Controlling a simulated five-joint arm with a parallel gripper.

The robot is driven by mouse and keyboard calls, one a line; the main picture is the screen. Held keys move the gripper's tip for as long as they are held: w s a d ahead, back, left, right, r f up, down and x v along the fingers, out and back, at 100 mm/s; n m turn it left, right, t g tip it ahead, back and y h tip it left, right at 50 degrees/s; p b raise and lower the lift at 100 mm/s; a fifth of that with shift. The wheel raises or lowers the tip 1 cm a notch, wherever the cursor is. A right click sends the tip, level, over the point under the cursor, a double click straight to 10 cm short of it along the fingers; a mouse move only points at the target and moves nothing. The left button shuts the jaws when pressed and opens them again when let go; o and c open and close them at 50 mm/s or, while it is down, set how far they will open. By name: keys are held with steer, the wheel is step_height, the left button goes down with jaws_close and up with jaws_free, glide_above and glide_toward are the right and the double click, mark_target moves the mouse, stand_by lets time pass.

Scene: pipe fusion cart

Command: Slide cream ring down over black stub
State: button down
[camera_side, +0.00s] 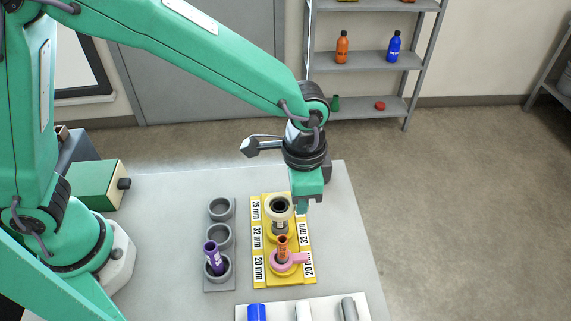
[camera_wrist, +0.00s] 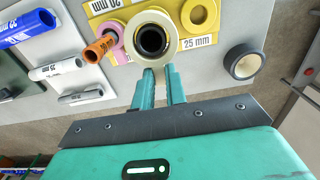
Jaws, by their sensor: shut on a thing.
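The cream ring (camera_side: 270,212) is held level at its right edge by my gripper (camera_side: 302,204), above the 32 mm place of the yellow plate (camera_side: 307,262). It also shows in the wrist view (camera_wrist: 135,32), where my gripper (camera_wrist: 160,76) has both fingertips at its near edge. The black stub (camera_wrist: 151,40) shows through the ring's hole, roughly centred. In the side view, part of the stub (camera_side: 279,225) shows below the ring. I cannot tell whether the ring is around the stub's top or just above it.
An orange pipe (camera_side: 282,247) stands in a pink ring (camera_side: 297,258) just in front. A grey holder (camera_side: 219,237) with a purple pipe (camera_side: 211,254) is at left. A dark-rimmed roll (camera_wrist: 245,62) lies right of the plate. Blue, white and grey pipes lie at the front.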

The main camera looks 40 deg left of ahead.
steer(key=shift+f, duration=0.35)
stand_by(0.3)
steer(key=c, duration=1.3)
jaws_free()
steer(key=shift+c, duration=0.2)
steer(key=shift+r, duration=0.15)
step_height(320, 180, up, 7)
steer(key=shift+r, duration=0.25)
steer(key=shift+a, duration=0.1)
